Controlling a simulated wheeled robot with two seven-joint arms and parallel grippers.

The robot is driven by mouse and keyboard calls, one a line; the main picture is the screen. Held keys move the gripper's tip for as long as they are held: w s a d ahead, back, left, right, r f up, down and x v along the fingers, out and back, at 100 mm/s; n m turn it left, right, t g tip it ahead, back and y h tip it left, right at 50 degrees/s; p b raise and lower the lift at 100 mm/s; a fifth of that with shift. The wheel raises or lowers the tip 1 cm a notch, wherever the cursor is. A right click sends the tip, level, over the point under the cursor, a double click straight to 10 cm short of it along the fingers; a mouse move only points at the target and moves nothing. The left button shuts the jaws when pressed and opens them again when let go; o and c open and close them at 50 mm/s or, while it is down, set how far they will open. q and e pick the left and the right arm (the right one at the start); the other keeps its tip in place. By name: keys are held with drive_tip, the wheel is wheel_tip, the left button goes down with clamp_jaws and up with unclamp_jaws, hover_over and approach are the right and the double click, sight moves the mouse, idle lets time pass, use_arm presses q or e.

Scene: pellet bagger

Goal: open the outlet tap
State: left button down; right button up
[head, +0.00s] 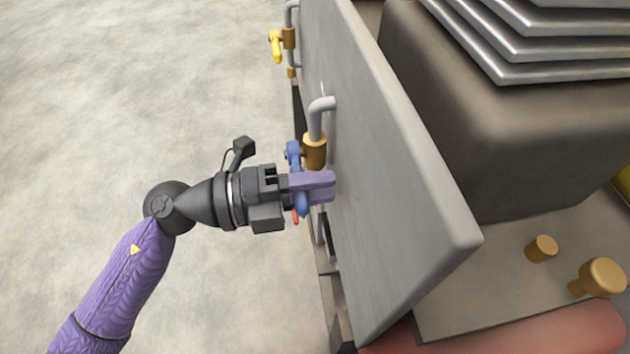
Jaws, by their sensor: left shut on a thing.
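A tap with a brass body (314,151) and a blue handle (293,151) sits on a grey pipe (318,115) at the left side of a grey panel. My left gripper (325,187) reaches in from the left and is shut on the blue handle, just below the brass body. Its fingers hide part of the handle, so I cannot tell its exact angle. A second tap with a yellow handle (276,46) is on another pipe farther up. I cannot tell from the picture which tap is the outlet tap. My right gripper is not in view.
The upright grey panel (390,180) stands close to the right of the gripper. A small red part (295,217) shows below the gripper. Stacked metal plates (540,35) and brass knobs (541,248) lie beyond the panel. The floor (130,100) on the left is clear.

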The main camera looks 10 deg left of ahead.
sight(341, 159)
use_arm(q)
drive_tip(key=r+n+p, duration=0.1)
drive_tip(key=p, duration=0.2)
drive_tip(key=r+n+p, duration=0.1)
drive_tip(key=n+p, duration=0.1)
drive_tip(key=p, duration=0.1)
drive_tip(key=r+n+p, duration=0.1)
drive_tip(key=p, duration=0.1)
drive_tip(key=shift+w+a+p, duration=0.1)
drive_tip(key=shift+w+p, duration=0.15)
drive_tip(key=shift+p, duration=0.15)
drive_tip(key=shift+w+r+n+p, duration=0.2)
drive_tip(key=shift+n+p, duration=0.8)
drive_tip(key=shift+p, duration=0.05)
drive_tip(key=shift+w+a+n+p, duration=0.1)
drive_tip(key=shift+n+p, duration=0.3)
drive_tip(key=shift+p, duration=0.05)
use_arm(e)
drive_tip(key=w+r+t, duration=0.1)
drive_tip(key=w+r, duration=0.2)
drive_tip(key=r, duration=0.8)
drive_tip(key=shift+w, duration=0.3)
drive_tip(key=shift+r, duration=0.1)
use_arm(q)
drive_tip(key=c, duration=0.6)
unclamp_jaws()
drive_tip(key=shift+o, duration=0.8)
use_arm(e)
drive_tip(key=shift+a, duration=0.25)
